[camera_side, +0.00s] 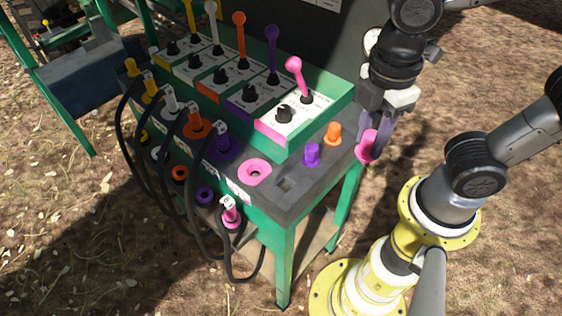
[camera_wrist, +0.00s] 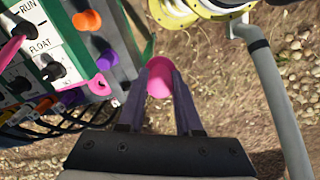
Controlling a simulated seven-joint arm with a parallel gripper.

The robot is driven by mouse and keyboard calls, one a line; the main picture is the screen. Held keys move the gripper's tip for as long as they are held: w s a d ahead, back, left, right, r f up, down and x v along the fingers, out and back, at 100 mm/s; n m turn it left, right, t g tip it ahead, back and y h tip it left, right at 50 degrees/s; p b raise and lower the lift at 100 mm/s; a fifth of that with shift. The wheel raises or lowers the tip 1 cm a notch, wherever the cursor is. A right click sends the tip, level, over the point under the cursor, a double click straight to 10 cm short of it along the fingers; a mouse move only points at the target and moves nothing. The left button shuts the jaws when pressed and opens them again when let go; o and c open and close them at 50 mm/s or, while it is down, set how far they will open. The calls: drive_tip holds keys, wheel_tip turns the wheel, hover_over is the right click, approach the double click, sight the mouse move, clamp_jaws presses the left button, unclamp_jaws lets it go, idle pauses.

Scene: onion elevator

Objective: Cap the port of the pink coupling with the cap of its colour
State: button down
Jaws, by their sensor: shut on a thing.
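My gripper (camera_side: 371,138) is shut on a pink cap (camera_side: 366,147), just past the right edge of the bench top. In the wrist view the pink cap (camera_wrist: 160,80) sits between the tips of my gripper (camera_wrist: 161,72), with bare ground behind it. The pink coupling's port (camera_side: 255,172) is a pink ring with an open centre on the bench's near corner, left of my gripper and apart from the cap. The ring also shows in the wrist view (camera_wrist: 99,85). A hose end with a pink band (camera_side: 229,211) is at the bench front below the ring.
A purple cap (camera_side: 312,154) and an orange cap (camera_side: 333,133) stand on the bench top between the ring and my gripper. The lever panel (camera_side: 290,118) rises behind. Black hoses (camera_side: 190,215) hang along the front.

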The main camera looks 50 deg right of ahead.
drive_tip(key=w+a+f, duration=0.2)
drive_tip(key=w+a, duration=0.2)
drive_tip(key=w, duration=0.6)
drive_tip(key=w+a+f, duration=0.2)
drive_tip(key=w+a, duration=0.2)
drive_tip(key=w, duration=0.6)
drive_tip(key=shift+w+d+f, duration=0.2)
drive_tip(key=shift+w+f, duration=0.15)
drive_tip(key=shift+f, duration=1.55)
drive_tip(key=shift+w+d+f, duration=0.2)
drive_tip(key=shift+w+f, duration=0.1)
drive_tip(key=shift+f, duration=1.6)
drive_tip(key=shift+w+d+f, duration=0.2)
drive_tip(key=shift+w+f, duration=0.15)
drive_tip(key=shift+f, duration=1.55)
drive_tip(key=shift+f, duration=1.15)
drive_tip(key=c, duration=0.5)
unclamp_jaws()
